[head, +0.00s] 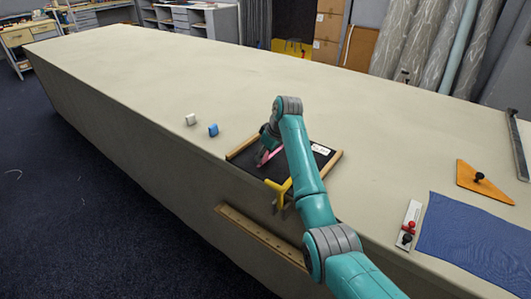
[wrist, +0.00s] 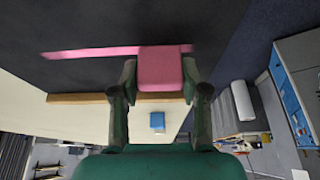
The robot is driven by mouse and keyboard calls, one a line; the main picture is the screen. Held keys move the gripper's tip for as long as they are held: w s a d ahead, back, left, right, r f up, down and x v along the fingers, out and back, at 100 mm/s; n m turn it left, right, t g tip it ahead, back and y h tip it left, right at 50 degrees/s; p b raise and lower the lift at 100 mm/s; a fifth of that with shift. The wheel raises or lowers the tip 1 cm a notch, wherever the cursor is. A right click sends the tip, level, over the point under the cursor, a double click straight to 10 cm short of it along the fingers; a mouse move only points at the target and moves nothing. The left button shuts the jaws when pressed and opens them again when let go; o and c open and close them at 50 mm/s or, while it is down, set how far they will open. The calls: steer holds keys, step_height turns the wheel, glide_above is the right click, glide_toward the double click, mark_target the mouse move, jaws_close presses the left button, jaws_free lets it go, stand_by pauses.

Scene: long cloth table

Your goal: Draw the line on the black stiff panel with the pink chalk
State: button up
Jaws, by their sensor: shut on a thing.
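The black panel (head: 249,163) lies in a wooden frame near the table's front edge, partly hidden by my arm. In the wrist view its dark face (wrist: 90,25) fills the upper left. My gripper (wrist: 158,85) is shut on the pink chalk (wrist: 160,70), a thick block between the two fingers. The chalk's far end is at the panel face; I cannot tell for sure whether it touches. A pink line (wrist: 90,52) runs straight across the panel on both sides of the chalk, longer to the left. In the head view my gripper (head: 266,146) is over the panel's left part.
A yellow clamp (head: 279,190) sits at the panel's front edge. A white block (head: 191,119) and a blue block (head: 213,130) stand to the left. A blue cloth (head: 475,240), an orange float (head: 484,183) and a wooden rule (head: 262,236) are nearby. The table's far left is clear.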

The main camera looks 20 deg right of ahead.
steer(key=shift+s+a, duration=0.1)
steer(key=shift+a, duration=0.1)
steer(key=shift+s+a, duration=0.5)
steer(key=shift+a, duration=0.15)
steer(key=shift+s+a+f, duration=0.1)
steer(key=shift+s+a, duration=0.5)
steer(key=shift+a, duration=0.2)
steer(key=shift+a, duration=0.1)
steer(key=shift+s+a, duration=0.55)
steer(key=shift+a, duration=0.2)
steer(key=shift+s+a, duration=0.6)
steer(key=shift+a, duration=0.2)
